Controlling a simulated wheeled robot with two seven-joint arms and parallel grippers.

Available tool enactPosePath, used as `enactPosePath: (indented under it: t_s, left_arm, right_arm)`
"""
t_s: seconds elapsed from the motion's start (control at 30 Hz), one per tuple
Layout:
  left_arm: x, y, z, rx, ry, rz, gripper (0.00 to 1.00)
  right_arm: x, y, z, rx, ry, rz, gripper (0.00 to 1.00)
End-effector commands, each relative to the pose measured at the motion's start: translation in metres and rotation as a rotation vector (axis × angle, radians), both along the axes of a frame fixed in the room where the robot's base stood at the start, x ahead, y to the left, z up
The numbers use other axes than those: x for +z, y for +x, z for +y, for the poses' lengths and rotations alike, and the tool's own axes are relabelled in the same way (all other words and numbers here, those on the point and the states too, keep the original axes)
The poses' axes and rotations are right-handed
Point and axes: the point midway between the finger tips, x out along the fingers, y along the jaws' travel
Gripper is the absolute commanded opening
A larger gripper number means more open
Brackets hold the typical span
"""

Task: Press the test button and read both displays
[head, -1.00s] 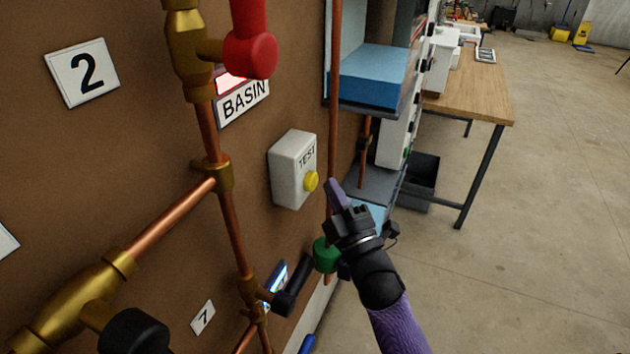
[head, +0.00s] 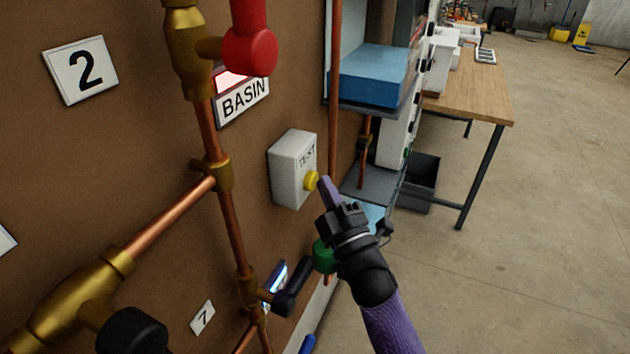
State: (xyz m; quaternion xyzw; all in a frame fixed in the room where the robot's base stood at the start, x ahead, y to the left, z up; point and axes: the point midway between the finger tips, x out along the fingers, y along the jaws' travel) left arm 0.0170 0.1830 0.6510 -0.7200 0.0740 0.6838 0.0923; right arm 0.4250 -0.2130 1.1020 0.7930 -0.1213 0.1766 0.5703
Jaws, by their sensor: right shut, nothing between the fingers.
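A white box marked TEST (head: 290,168) is fixed to the brown panel, with a yellow test button (head: 311,180) on its right face. My right gripper (head: 325,182) is shut and empty, its purple fingertips right beside the button. I cannot tell whether they touch it. A lit reddish display (head: 229,80) sits above the BASIN label (head: 243,101), partly hidden by the red handle. A second, bluish lit display (head: 277,276) is low on the panel, partly hidden by the black valve handle; I cannot read either one. My left gripper is not in view.
Copper pipes (head: 228,225) with brass fittings run in front of the panel. A vertical copper pipe (head: 333,90) and a green knob (head: 323,256) are close to my right gripper. A shelf with a blue block (head: 370,75) and a wooden table (head: 475,95) stand beyond. The floor on the right is clear.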

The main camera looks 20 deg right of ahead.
Motion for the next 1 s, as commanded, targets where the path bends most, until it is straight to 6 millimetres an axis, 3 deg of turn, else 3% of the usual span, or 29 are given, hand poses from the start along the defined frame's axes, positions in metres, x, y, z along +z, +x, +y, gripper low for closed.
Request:
enactPosePath:
  t_s: [0.5,1.0]
  left_arm:
    - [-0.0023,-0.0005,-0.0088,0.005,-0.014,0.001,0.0]
    - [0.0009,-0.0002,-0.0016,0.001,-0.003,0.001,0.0]
  right_arm:
    - [-0.0002,0.0049,0.0043,0.0,0.001,0.0,0.0]
    - [0.0007,0.0007,0.0007,0.0,-0.001,0.001,0.0]
